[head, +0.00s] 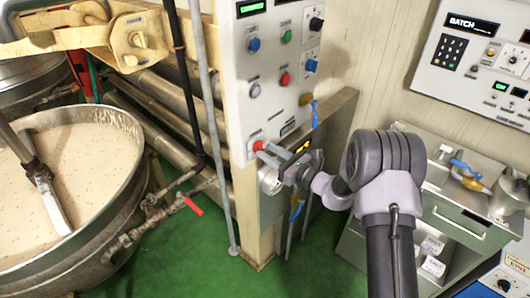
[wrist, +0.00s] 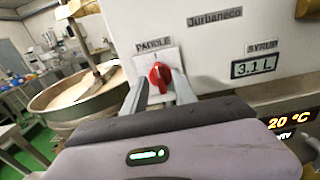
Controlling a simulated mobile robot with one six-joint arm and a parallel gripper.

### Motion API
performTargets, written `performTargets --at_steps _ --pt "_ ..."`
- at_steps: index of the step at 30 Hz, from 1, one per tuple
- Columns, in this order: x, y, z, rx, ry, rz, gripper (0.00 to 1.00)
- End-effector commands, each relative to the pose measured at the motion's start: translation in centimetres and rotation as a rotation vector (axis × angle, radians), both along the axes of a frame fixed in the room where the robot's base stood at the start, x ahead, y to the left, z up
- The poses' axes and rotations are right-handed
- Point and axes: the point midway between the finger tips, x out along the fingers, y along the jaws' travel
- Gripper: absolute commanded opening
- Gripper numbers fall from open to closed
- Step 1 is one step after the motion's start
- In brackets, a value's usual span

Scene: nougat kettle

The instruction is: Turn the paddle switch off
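The paddle switch (wrist: 160,76) is a red rotary knob on a white plate under the label PADDLE in the wrist view. Its grip stands close to upright, tilted slightly. In the head view the red knob (head: 257,146) is low on the white control panel. My gripper (head: 267,154) reaches to it from the right. In the wrist view the two fingers (wrist: 160,91) are apart, one on each side of the knob, with some white plate showing between. I cannot tell whether either finger touches the knob.
A large kettle (head: 130,195) of pale nougat with a paddle stands at the left. Other knobs and buttons (head: 285,79) sit higher on the panel. A SYRUP display (wrist: 254,66) reads 3.1 L right of the switch. A grey cabinet (head: 455,215) stands at the right.

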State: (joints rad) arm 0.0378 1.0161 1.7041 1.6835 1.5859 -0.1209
Motion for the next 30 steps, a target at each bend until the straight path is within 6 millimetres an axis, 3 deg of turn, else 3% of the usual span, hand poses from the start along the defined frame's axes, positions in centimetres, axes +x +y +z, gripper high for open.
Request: performTargets --at_steps 4,13,14,19,30 --pt "1.0 1.3 0.0 0.001 -0.001 0.000 0.34" --pt "1.3 1.6 0.0 -0.001 0.001 0.000 0.34" --pt "1.3 1.6 0.0 -0.001 0.001 0.000 0.32" --pt "1.2 1.6 0.0 -0.001 0.001 0.000 0.00" --pt "1.2 1.6 -0.1 -0.014 -0.018 0.000 0.00"
